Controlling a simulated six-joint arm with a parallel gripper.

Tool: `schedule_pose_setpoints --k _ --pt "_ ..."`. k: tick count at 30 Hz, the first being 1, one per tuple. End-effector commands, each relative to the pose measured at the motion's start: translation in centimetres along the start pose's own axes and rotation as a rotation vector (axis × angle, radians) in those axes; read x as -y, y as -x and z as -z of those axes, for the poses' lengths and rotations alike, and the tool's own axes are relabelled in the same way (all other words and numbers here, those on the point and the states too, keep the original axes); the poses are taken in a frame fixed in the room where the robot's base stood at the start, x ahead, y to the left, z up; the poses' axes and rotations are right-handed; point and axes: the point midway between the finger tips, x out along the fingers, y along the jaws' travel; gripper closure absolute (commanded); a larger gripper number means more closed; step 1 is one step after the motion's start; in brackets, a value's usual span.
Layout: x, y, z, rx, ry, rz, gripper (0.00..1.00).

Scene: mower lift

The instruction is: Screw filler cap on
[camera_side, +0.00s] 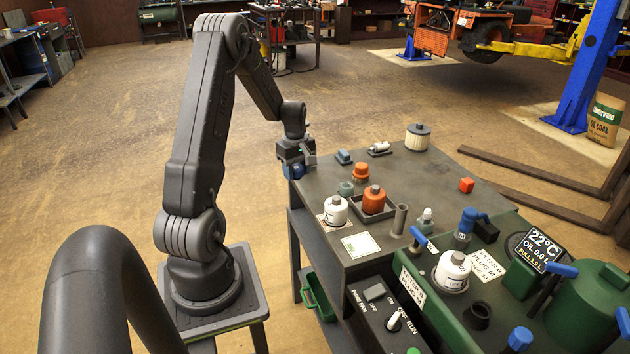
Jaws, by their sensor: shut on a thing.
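My gripper (295,158) points down over the left corner of the grey bench (430,180). It is shut on a small blue thing (294,171), low at the bench edge. The blue thing is too small and covered to tell whether it is the filler cap. On the green machine (430,305) at the front right, a dark open neck (477,316) stands with no cap on it. A white filter (452,271) with a dark top sits on the machine behind that neck. My gripper is far from the machine.
The bench holds a white filter (335,211), an orange filter (374,200) in a tray, an orange fitting (361,173), a grey tube (400,221) and a cream canister (417,137). A display (535,249) reads oil 0.0 L. Blue handles rise from the machine.

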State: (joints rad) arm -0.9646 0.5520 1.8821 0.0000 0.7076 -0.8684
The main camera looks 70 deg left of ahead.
Motion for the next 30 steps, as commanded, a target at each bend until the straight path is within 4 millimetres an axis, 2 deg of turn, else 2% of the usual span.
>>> schedule_pose_setpoints --k 3,6,11,15,23,30 --pt "1.8 1.4 1.2 -0.002 0.004 -0.002 0.76" --pt "2.8 2.1 1.9 -0.001 0.003 -0.001 0.76" --pt "3.6 3.4 2.5 -0.002 0.000 -0.002 0.76" --pt "3.7 6.3 2.6 -0.004 -0.001 -0.004 0.76" --pt "3.7 11.3 2.5 -0.003 -0.001 -0.003 0.76" --pt "0.3 11.4 -0.7 0.000 -0.127 0.000 0.76"
